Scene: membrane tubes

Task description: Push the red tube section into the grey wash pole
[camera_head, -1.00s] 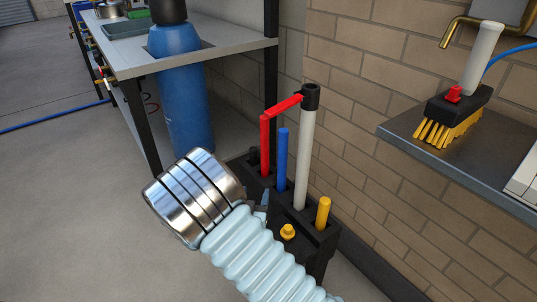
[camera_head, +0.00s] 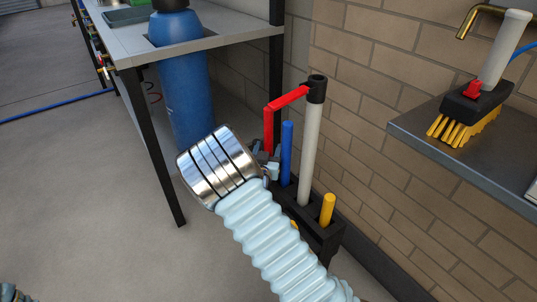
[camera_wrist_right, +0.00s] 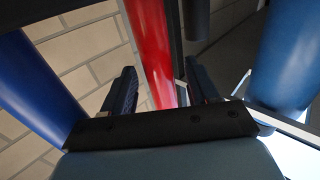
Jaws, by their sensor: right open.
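The red tube section (camera_head: 268,130) stands upright in the black rack, and its bent upper arm reaches right to the black fitting (camera_head: 316,88) on top of the pale grey wash pole (camera_head: 309,150). I cannot tell how deep it sits in the fitting. My right gripper (camera_head: 267,158) is at the upright part of the red tube, largely hidden behind my wrist. In the right wrist view its open fingers (camera_wrist_right: 162,90) stand on either side of the red tube (camera_wrist_right: 150,45), with gaps visible.
A blue pole (camera_head: 286,155) stands close between the red tube and grey pole. A short yellow pole (camera_head: 327,210) is in the black rack (camera_head: 328,238). A blue cylinder (camera_head: 180,75) stands through the bench at left. A brush (camera_head: 478,100) lies on the right shelf.

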